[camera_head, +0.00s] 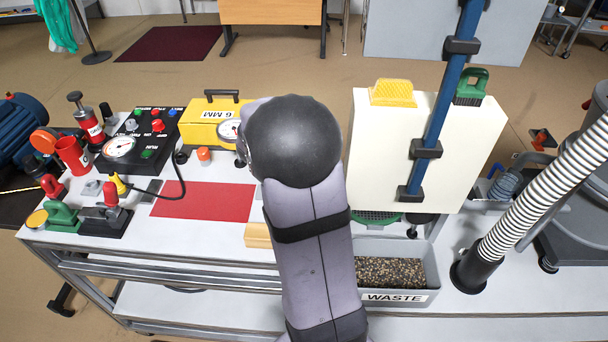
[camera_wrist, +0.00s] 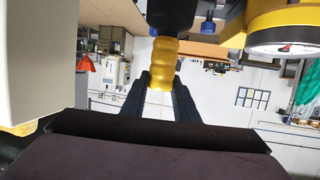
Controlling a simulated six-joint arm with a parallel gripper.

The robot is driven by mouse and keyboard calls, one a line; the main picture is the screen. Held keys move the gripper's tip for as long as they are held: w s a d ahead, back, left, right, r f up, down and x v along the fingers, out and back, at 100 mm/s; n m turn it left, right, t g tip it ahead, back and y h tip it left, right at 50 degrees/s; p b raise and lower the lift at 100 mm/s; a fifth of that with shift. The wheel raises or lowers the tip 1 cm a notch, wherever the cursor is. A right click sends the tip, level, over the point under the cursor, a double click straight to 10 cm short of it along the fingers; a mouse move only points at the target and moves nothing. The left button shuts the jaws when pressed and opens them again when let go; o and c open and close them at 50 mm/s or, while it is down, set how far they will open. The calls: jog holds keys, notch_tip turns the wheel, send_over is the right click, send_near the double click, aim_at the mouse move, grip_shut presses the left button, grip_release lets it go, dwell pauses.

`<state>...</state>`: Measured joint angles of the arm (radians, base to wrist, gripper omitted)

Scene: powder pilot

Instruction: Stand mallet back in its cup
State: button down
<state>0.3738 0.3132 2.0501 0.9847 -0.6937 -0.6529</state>
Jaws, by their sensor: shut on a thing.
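In the wrist view my gripper (camera_wrist: 160,92) is shut on the yellow ribbed handle (camera_wrist: 162,62) of what looks like the mallet. The handle runs into a wide black part (camera_wrist: 172,14) at the top of that picture; I cannot tell whether this is the mallet's head or something around it. In the head view my arm hides my gripper and the mallet. A red open-topped cup (camera_head: 73,155) stands at the left of the bench; I cannot tell whether it is the mallet's cup.
A yellow 6 MM case (camera_head: 212,122) with a gauge stands left of my arm. A black control box (camera_head: 140,137) is farther left. A red mat (camera_head: 203,201) lies clear. A tall cream housing (camera_head: 385,140) and a grey waste bin (camera_head: 400,297) are right of my arm.

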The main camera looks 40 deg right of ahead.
jog(key=d+b, duration=0.1)
jog(key=s+d+f+b, duration=0.1)
jog(key=s+d+b, duration=0.1)
jog(key=b, duration=0.1)
jog(key=shift+d+f, duration=0.25)
dwell(0.5)
jog(key=shift+r+p, duration=0.1)
jog(key=shift+p, duration=0.25)
dwell(1.0)
notch_tip(320, 180, down, 6)
jog(key=b, duration=0.4)
dwell(3.2)
jog(key=c, duration=1.3)
grip_release()
jog(key=v, duration=0.7)
jog(key=shift+s+a, duration=0.15)
jog(key=shift+a, duration=0.05)
